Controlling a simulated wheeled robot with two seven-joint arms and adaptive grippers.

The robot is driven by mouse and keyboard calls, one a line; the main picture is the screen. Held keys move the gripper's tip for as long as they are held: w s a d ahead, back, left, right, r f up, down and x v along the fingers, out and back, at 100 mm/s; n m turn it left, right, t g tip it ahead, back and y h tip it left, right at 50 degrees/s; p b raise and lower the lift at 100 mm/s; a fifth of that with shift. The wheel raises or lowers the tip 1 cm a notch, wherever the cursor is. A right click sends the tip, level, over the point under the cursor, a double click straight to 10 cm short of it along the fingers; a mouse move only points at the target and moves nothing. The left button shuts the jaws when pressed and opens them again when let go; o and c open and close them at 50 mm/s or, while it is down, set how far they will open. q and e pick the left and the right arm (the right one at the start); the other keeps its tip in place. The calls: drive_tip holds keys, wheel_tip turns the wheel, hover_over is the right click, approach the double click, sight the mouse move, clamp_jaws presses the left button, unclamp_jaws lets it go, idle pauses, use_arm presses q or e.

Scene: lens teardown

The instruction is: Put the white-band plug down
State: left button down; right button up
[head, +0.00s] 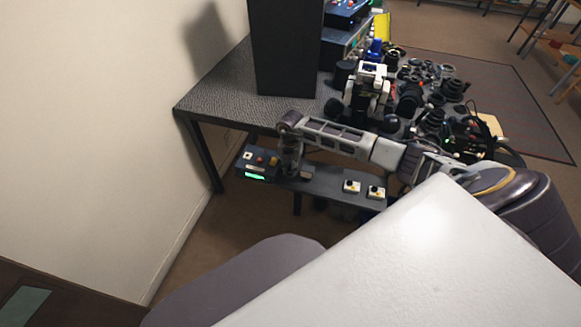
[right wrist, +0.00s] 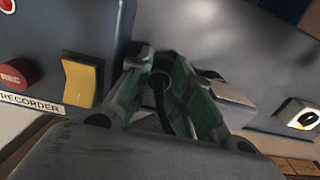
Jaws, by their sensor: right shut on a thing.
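My right gripper (head: 297,174) reaches down at the left end of a low dark shelf, just right of the recorder box (head: 246,168). In the right wrist view its two greenish fingers (right wrist: 162,92) are closed around a dark, rounded piece (right wrist: 160,84), which looks like the plug. Its white band cannot be made out. The recorder box shows there with a red REC button (right wrist: 16,76) and a yellow rocker switch (right wrist: 82,82) to the left of the fingers. I cannot tell whether the plug touches the shelf. My left gripper is not in view.
The patterned table (head: 215,97) behind carries a tall black box (head: 285,50) and many dark lens parts (head: 410,95). The shelf between gripper and blocks looks clear.

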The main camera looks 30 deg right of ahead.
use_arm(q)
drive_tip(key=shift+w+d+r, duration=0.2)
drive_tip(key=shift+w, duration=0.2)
use_arm(e)
drive_tip(key=shift+s+f, duration=0.15)
drive_tip(key=shift+f, duration=0.2)
